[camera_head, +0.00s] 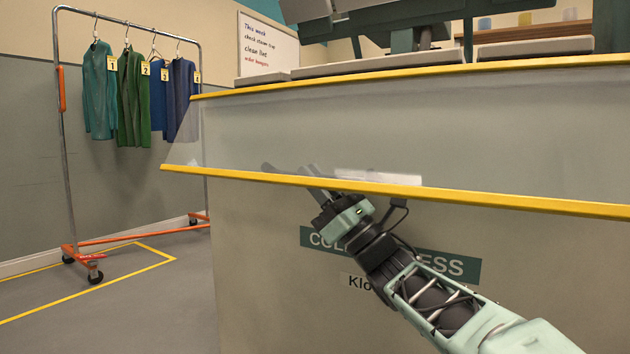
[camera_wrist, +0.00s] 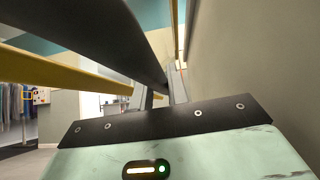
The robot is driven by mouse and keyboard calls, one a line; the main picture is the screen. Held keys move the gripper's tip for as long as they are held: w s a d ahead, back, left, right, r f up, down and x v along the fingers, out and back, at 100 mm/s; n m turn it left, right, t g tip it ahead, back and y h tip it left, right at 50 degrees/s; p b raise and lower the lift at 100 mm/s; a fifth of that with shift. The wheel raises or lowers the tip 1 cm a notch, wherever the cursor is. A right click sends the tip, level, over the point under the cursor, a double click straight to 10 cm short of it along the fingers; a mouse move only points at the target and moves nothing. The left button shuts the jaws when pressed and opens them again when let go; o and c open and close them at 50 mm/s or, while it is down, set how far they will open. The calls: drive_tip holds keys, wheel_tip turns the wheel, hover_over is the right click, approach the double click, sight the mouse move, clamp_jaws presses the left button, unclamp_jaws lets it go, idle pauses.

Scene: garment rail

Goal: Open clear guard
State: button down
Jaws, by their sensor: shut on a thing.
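The clear guard (camera_head: 255,140) is a see-through panel with a yellow strip along its top and a yellow lower edge (camera_head: 480,197). It slants outward from the front of the press cabinet. My gripper (camera_head: 290,168) is at the lower edge, left of the pale strip (camera_head: 378,177) on the guard. Its dark fingertips show dimly through the panel. It is shut on the guard; the exact contact is hard to see.
A garment rail (camera_head: 62,150) with several numbered garments (camera_head: 130,95) stands at the left. A sign (camera_head: 455,266) is on the cabinet front (camera_head: 260,280) behind my arm. Yellow floor tape (camera_head: 85,300) marks the rail's area. The floor at lower left is clear.

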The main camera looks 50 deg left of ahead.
drive_tip(key=shift+a, duration=0.1)
idle(0.3)
drive_tip(key=c, duration=1.4)
unclamp_jaws()
drive_tip(key=shift+o, duration=0.2)
drive_tip(key=shift+w, duration=0.1)
drive_tip(key=p+v, duration=0.6)
drive_tip(key=v, duration=1.1)
drive_tip(key=shift+f, duration=0.2)
drive_tip(key=shift+d, duration=0.2)
